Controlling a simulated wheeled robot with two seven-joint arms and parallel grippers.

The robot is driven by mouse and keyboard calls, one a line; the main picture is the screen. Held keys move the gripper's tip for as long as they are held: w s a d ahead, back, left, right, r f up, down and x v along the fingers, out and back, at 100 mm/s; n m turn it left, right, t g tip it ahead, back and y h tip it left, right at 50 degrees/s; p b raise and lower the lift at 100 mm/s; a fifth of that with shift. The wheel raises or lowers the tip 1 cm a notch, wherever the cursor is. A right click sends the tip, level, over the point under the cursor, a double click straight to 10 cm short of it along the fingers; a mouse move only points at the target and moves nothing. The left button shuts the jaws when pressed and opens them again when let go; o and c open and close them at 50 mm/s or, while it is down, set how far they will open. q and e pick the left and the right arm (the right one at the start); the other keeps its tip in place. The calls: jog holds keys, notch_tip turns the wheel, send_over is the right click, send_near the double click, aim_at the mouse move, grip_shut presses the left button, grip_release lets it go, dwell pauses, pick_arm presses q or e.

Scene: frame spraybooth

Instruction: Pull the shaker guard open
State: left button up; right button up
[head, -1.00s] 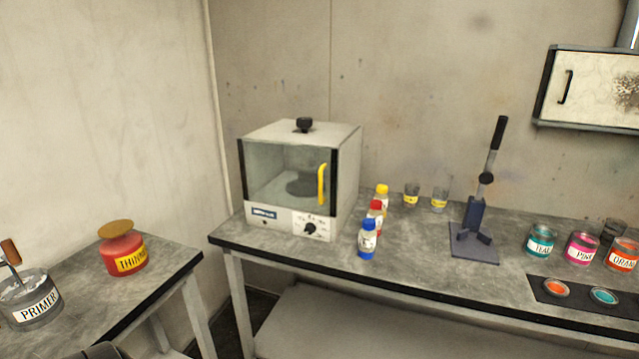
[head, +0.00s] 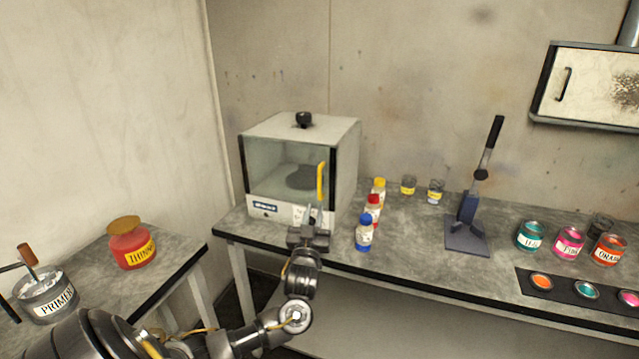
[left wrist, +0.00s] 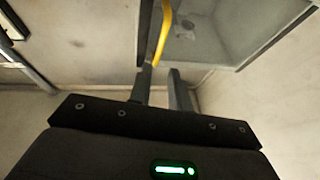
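The shaker (head: 345,160) is a pale box on the bench with a glass front guard (head: 270,165). The guard looks closed, with a turntable visible behind it. A yellow upright handle (head: 321,181) is on the guard's right side; it also shows in the left wrist view (left wrist: 164,32). My left gripper (head: 313,214) is in front of the shaker, just below the handle in the head view. In the left wrist view its two fingers (left wrist: 161,76) are apart with a gap between them, and the handle's lower end is close to the left fingertip. Contact cannot be told. My right gripper is not in view.
A lever press (head: 467,225) and paint cans (head: 530,236) are farther right. Thinner (head: 131,244) and primer (head: 46,295) stand on the left bench.

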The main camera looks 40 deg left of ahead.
aim_at(319, 185)
pick_arm(q)
jog(key=p+x, duration=0.2)
jog(key=x, duration=0.7)
jog(key=shift+w+a+p, duration=0.1)
jog(key=shift+w+p, duration=0.05)
jog(key=shift+p, duration=0.25)
jog(key=shift+w+a+r, duration=0.2)
jog(key=shift+w+a, duration=0.1)
jog(key=shift+w, duration=0.3)
grip_shut()
